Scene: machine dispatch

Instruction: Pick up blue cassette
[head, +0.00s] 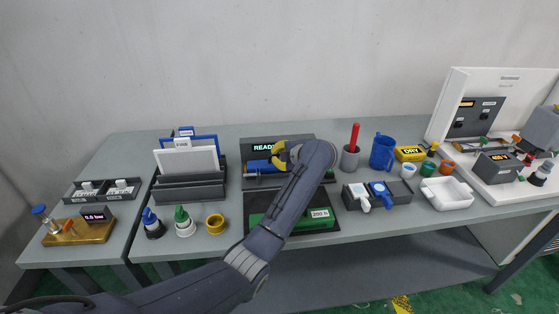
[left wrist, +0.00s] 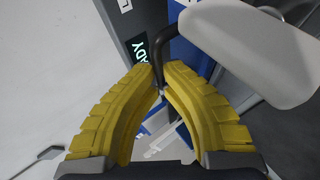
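The blue cassette (head: 258,166) lies on the dark dock of the READY machine in the head view, partly hidden by my left gripper. My left gripper (head: 276,157) is over its right part, with yellow fingers pointing at it. In the left wrist view the fingertips (left wrist: 161,70) are close together, with a black bar (left wrist: 168,40) between or just behind them. Blue surfaces (left wrist: 155,122) show between and behind the fingers. I cannot tell whether the fingers grip the bar. My right gripper is not in view.
The READY display (head: 263,147) stands behind the dock. A green block (head: 318,213) lies on a dark base in front, under my left arm. A grey cup with a red handle (head: 350,158) and a blue mug (head: 383,152) stand right. A file rack (head: 188,187) stands left.

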